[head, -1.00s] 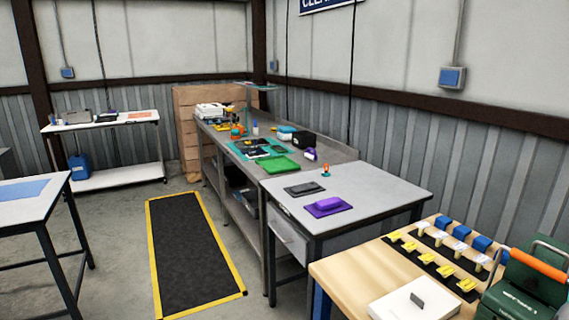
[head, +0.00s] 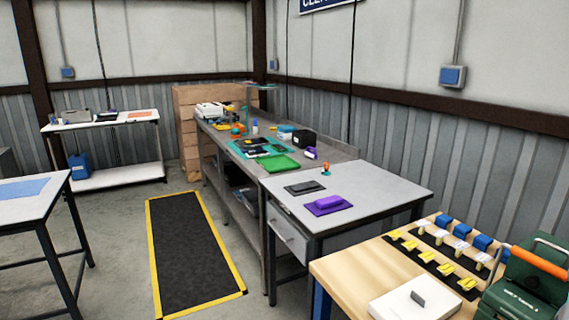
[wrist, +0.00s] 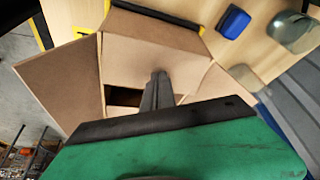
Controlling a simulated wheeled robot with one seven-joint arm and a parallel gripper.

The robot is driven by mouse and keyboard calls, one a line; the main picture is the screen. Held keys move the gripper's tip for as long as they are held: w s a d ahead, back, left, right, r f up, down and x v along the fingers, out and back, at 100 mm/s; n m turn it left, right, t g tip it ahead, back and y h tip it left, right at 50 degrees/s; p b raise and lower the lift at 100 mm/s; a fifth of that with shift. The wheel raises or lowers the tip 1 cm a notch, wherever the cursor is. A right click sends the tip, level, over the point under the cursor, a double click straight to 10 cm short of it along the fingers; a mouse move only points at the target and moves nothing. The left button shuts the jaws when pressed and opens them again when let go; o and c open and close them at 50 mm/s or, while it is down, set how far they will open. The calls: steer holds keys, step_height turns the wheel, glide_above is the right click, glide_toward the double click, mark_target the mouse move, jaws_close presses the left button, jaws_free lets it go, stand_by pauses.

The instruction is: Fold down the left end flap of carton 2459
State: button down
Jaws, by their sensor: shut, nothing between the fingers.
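A brown carton (wrist: 133,72) shows in the wrist view with its top partly open. A large flap (wrist: 62,84) spreads outward at its left, and another panel (wrist: 155,36) lies along its far side. A dark gap (wrist: 123,96) opens into the carton left of my fingers. My gripper (wrist: 160,75) is shut and empty, its tips over the carton's middle; I cannot tell whether they touch it. The green and black hand body covers the near part of the carton. No carton number is readable. The head view shows neither carton nor gripper.
A wooden table (wrist: 262,60) lies beyond the carton, with a blue block (wrist: 233,22) and a grey-green object (wrist: 290,32) on it. A black mat (head: 190,250) lies on open floor.

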steer(key=shift+f+b, duration=0.7)
steer(key=shift+f, duration=0.25)
step_height(320, 180, up, 8)
steer(key=p, duration=0.7)
steer(key=shift+f, duration=0.4)
steer(key=w+a+n+t, duration=0.2)
steer(key=w+a+n, duration=0.45)
steer(key=a, duration=0.45)
steer(key=w+a+n+t, duration=0.2)
steer(key=w+a+n, duration=0.4)
steer(key=a, duration=0.5)
steer(key=s+a+f+n+t+y, duration=0.1)
steer(key=a+n, duration=0.5)
steer(key=a, duration=0.7)
steer(key=s+a+f+n+y, duration=0.2)
steer(key=a+f+n, duration=0.2)
steer(key=a, duration=0.9)
steer(key=shift+a+f+n+t+y, duration=0.35)
steer(key=shift+a+n+t+y, duration=0.05)
steer(key=shift+n, duration=0.75)
